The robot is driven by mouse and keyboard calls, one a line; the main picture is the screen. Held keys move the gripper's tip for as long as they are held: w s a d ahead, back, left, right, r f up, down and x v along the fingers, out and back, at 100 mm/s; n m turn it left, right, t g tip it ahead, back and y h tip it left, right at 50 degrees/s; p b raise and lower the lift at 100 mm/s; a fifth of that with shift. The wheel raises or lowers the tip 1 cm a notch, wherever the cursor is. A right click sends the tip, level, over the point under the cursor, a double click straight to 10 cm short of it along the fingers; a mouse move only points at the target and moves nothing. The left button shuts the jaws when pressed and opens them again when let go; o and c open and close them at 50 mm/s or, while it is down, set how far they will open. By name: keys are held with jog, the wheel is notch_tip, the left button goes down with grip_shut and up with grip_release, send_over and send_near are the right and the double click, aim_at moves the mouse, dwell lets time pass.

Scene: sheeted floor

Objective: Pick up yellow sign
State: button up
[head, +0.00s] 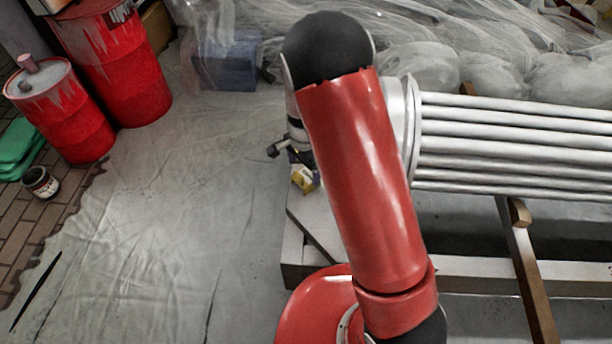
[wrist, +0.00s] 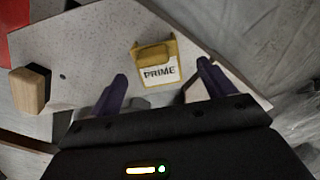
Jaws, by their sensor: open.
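The yellow sign (wrist: 157,62) has a white face with the word PRIME. It lies on a pale speckled board in the wrist view, just beyond my fingertips and between their lines. In the head view the sign (head: 303,179) is small, beside my red arm, which hides part of the area. My gripper (wrist: 163,73) is open, with one dark finger on each side and nothing between them. In the head view my gripper (head: 285,150) is partly hidden behind my arm, close above the sign.
A pale board (head: 312,228) carries the sign. A fluted white column (head: 515,140) lies to the right, with a wooden beam (head: 528,265) near it. A wooden block (wrist: 29,90) is left in the wrist view. Red barrels (head: 62,112) stand far left. The sheeted floor (head: 175,220) between is mostly clear.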

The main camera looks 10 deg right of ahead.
aim_at(306, 177)
notch_tip(306, 177, down, 5)
jog(key=shift+s+d+f, duration=0.1)
jog(key=shift+d+f, duration=0.05)
jog(key=c, duration=1.1)
